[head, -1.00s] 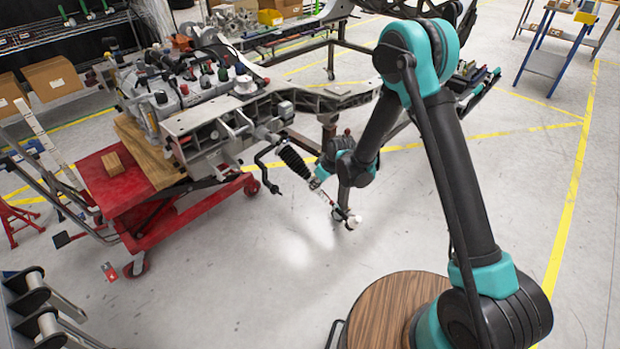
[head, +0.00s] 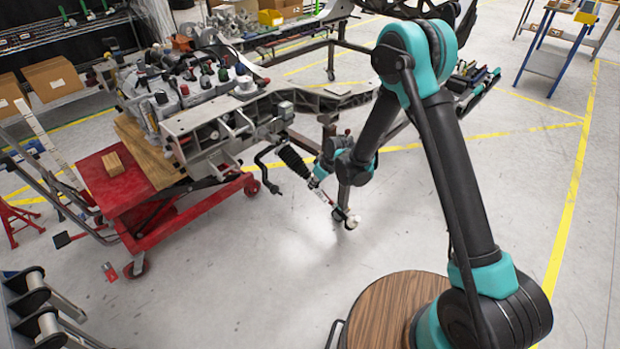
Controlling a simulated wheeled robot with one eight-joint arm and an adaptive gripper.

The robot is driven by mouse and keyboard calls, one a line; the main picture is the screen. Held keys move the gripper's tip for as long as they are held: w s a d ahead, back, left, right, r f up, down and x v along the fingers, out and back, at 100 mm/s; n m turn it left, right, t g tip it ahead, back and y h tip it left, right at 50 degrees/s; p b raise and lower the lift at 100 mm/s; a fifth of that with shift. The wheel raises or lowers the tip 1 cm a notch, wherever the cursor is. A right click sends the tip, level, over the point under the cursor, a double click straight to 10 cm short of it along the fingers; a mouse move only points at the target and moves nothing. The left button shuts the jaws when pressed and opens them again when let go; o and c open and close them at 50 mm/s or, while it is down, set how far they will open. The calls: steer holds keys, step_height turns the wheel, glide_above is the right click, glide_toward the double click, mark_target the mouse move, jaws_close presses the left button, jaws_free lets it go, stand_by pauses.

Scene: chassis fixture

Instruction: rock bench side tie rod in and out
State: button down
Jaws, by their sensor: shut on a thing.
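The bench side tie rod (head: 328,197) sticks out from the steering gear on the chassis, toward the front right. Its black ribbed boot (head: 292,160) is at the inner end, and a pale joint (head: 352,222) is at its outer end. My gripper (head: 318,182) is at the rod just outside the boot and is shut on it. The fingers are small and partly hidden by my wrist, so the exact grip on the rod is hard to see.
The chassis frame (head: 335,97) stands behind my gripper, with a leg close by. A red lift cart (head: 118,188) with wooden blocks is at left. A black bent bar (head: 268,172) hangs left of the boot. The floor in front is clear.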

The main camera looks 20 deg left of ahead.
steer(key=shift+s+d+f, duration=0.1)
steer(key=shift+s+d, duration=0.15)
steer(key=shift+d, duration=0.35)
stand_by(0.5)
steer(key=shift+w+a, duration=0.4)
steer(key=shift+a, duration=0.45)
stand_by(0.5)
steer(key=shift+s+d, duration=0.2)
steer(key=shift+d, duration=0.15)
stand_by(0.4)
steer(key=c, duration=1.4)
jaws_free()
steer(key=shift+d, duration=0.1)
steer(key=shift+o, duration=0.2)
steer(key=shift+v, duration=4.05)
